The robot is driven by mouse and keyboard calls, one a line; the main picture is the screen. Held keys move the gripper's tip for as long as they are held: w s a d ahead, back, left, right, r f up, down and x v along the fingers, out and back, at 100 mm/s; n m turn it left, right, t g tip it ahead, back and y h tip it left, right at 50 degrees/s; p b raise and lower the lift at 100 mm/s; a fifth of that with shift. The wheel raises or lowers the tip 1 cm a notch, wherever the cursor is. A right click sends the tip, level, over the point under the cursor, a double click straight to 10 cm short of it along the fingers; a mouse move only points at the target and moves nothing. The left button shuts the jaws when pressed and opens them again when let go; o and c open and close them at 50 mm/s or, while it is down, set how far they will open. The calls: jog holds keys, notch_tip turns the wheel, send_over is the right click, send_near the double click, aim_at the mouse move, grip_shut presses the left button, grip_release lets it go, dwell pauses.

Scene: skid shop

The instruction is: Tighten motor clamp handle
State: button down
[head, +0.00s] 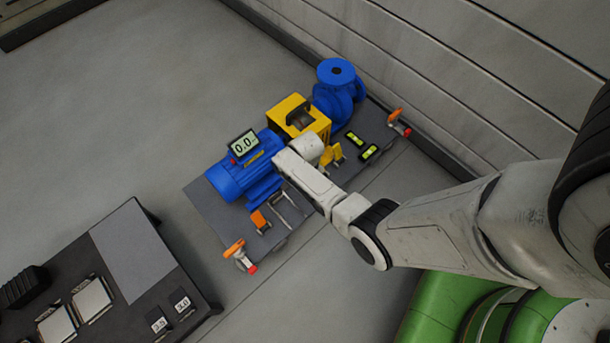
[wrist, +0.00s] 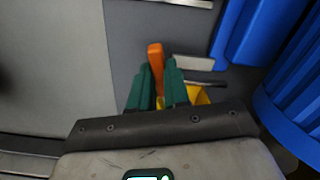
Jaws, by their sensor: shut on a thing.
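The blue motor (head: 236,177) sits on the grey skid plate (head: 210,206) in the head view, and its blue side shows at the right of the wrist view (wrist: 295,85). In the wrist view, my gripper (wrist: 158,70) is shut on an orange clamp handle (wrist: 155,52), which stands up between the green fingers. The clamp's lower part is hidden by the fingers. In the head view my arm's end covers the held handle and the fingertips. Another orange handle (head: 259,219) is at the motor's near side.
A display reading 0.0 (head: 243,143) is on the motor. A yellow guard (head: 299,116) and blue pump (head: 337,92) stand beyond. Orange-and-red clamps are at the skid's near (head: 235,249) and far (head: 396,115) corners. A dark bench (head: 135,255) stands lower left. A panelled wall is upper right.

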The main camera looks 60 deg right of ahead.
jog(key=m, duration=0.2)
jog(key=shift+m, duration=0.3)
jog(key=c, duration=0.9)
grip_release()
jog(key=shift+r+p, duration=0.1)
jog(key=shift+p, duration=0.25)
notch_tip(320, 180, up, 7)
jog(key=p, duration=0.7)
